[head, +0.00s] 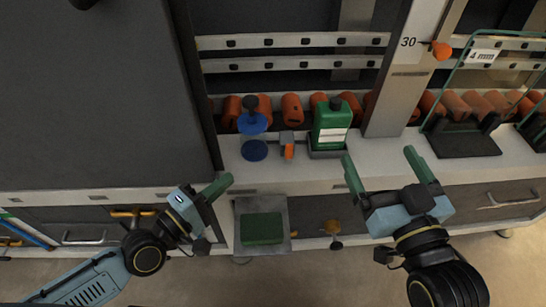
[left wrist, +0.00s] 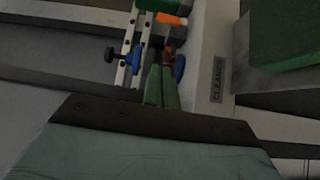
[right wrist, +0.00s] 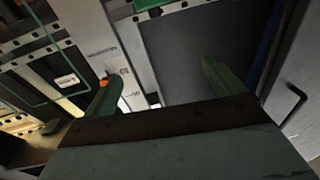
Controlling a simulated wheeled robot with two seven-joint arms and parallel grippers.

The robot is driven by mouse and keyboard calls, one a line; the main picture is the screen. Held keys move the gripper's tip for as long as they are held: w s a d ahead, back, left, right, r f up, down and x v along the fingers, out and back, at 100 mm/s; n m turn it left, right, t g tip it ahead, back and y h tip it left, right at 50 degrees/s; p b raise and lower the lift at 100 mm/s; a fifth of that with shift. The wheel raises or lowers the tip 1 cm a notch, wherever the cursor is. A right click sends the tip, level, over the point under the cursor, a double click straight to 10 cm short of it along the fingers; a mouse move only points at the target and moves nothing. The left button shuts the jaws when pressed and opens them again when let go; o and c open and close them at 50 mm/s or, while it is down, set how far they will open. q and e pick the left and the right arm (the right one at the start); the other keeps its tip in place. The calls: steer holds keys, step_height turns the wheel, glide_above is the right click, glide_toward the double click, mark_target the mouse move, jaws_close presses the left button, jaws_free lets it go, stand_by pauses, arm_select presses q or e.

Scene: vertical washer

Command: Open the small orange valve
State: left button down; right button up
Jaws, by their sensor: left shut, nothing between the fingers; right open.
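A small orange handle on a grey fitting (head: 288,150) stands on the white ledge in the head view, between a blue knob and a green bottle. Other valve-like orange parts show: a yellow-orange one (head: 332,229) under the ledge and an orange handle (head: 132,212) behind my left arm. I cannot tell for sure which is the task's valve. My left gripper (head: 224,185) is shut and empty, apart from the grey fitting, below and left of it. Its closed green fingers also show in the left wrist view (left wrist: 162,78). My right gripper (head: 381,160) is open and empty, right of the green bottle.
A blue knob (head: 253,123) and a green bottle (head: 331,124) stand on the ledge (head: 235,165). A tray with a green pad (head: 262,228) juts out below, between my grippers. An orange knob (head: 441,50) sits high on the right post. A large dark panel (head: 90,100) fills the left.

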mark_target(289, 150)
arm_select(q)
steer(key=b+x, duration=0.1)
steer(key=x, duration=0.8)
steer(key=d, duration=0.1)
steer(key=w+d, duration=0.1)
steer(key=d, duration=0.1)
steer(key=shift+w, duration=0.1)
steer(key=shift+w+d+b, duration=0.1)
steer(key=shift+d+b, duration=0.25)
steer(key=shift+d, duration=0.4)
arm_select(e)
step_height(289, 150, up, 6)
steer(key=s+t+y, duration=0.1)
steer(key=t, duration=0.3)
steer(key=shift+s+a+r+y, duration=0.15)
steer(key=shift+s+a+y, duration=0.15)
steer(key=shift+s+a, duration=0.05)
